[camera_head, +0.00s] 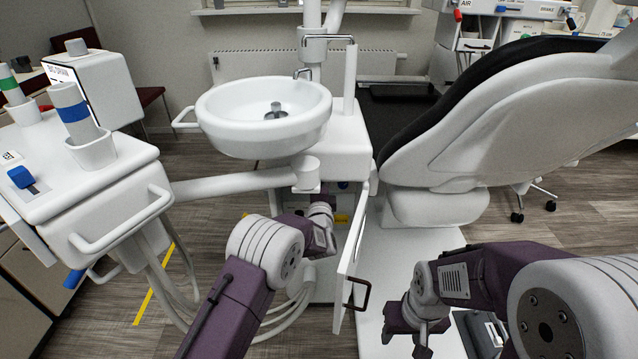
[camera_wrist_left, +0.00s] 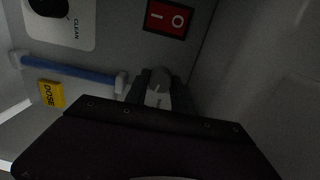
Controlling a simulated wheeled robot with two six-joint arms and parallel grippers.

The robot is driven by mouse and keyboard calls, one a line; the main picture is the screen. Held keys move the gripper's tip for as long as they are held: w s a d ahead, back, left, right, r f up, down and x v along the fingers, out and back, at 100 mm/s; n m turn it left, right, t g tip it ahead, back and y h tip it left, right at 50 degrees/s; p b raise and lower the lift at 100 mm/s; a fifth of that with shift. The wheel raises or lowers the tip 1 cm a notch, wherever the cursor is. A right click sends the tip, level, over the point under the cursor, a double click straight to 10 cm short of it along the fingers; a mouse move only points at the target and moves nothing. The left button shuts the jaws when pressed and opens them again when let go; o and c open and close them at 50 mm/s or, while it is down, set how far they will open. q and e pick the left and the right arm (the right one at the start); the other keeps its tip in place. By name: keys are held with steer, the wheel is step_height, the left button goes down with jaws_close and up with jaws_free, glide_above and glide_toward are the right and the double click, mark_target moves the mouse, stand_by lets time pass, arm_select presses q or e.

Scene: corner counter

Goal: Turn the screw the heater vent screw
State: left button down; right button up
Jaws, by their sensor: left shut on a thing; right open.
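The grey round-headed screw (camera_wrist_left: 159,78), with a pale body below it, sits at the middle of the left wrist view. I take it for the heater vent screw; its small lettering is unreadable. My left gripper (camera_wrist_left: 156,92) is shut on it, with one dark finger on each side. In the head view my left arm reaches into the open cabinet under the basin, and the screw is hidden there. My right gripper (camera_head: 421,342) is open and empty, low in the head view, to the right of the cabinet door (camera_head: 350,258).
Beside the screw are a red rocker switch (camera_wrist_left: 167,18), a blue bar (camera_wrist_left: 68,69), a yellow DOSE label (camera_wrist_left: 51,94) and a black CLEAN knob (camera_wrist_left: 48,5). The basin (camera_head: 225,128) overhangs the cabinet. The dental chair (camera_head: 500,135) stands right, the instrument unit (camera_head: 100,190) left.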

arm_select(q)
steer(key=shift+m, duration=0.6)
steer(key=c, duration=1.1)
jaws_free()
steer(key=shift+o, duration=0.2)
